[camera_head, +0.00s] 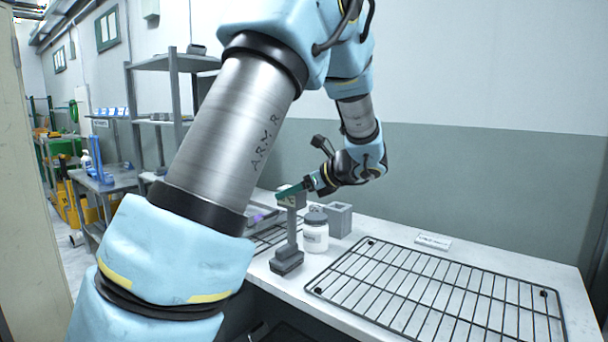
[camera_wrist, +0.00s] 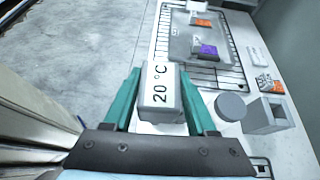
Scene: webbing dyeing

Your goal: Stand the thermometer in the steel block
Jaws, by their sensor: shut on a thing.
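I cannot tell whether the foot touches the table. A grey block with a square opening in its top, likely the steel block (camera_head: 341,222), stands behind and to the right of the thermometer, apart from it. It also shows in the wrist view (camera_wrist: 258,121).
A white jar (camera_head: 315,238) with a grey lid stands between the thermometer and the block. A wire rack (camera_head: 420,289) covers the table's right part. Another rack holds a grey tray (camera_wrist: 190,62) with orange and purple pieces. A small label card (camera_head: 433,242) lies at the back.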

